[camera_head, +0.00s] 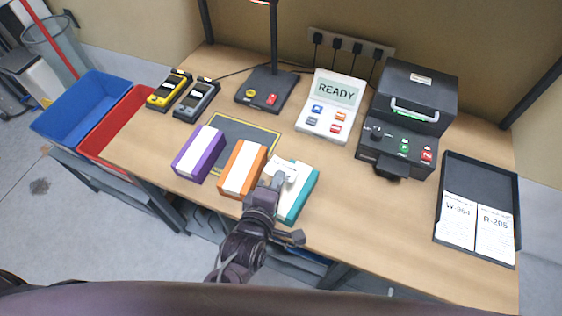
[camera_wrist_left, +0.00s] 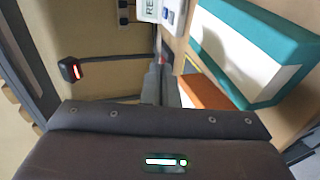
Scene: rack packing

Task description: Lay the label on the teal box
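The teal box (camera_head: 303,196) lies at the table's front, right of the orange box, with a broad white panel on top. In the left wrist view the teal box (camera_wrist_left: 215,55) fills the upper right. My left gripper (camera_head: 278,180) is over the left side of the teal box, its fingers close together. In the wrist view the fingers (camera_wrist_left: 164,85) are narrow and nearly closed. My right gripper is not in view.
The orange box (camera_head: 236,187) and purple box (camera_head: 190,168) stand close on the left. A black tray (camera_head: 480,180) at the right holds labels W-064 and R-205. A READY device (camera_head: 319,126) and a black printer (camera_head: 420,90) stand behind. The table's middle right is clear.

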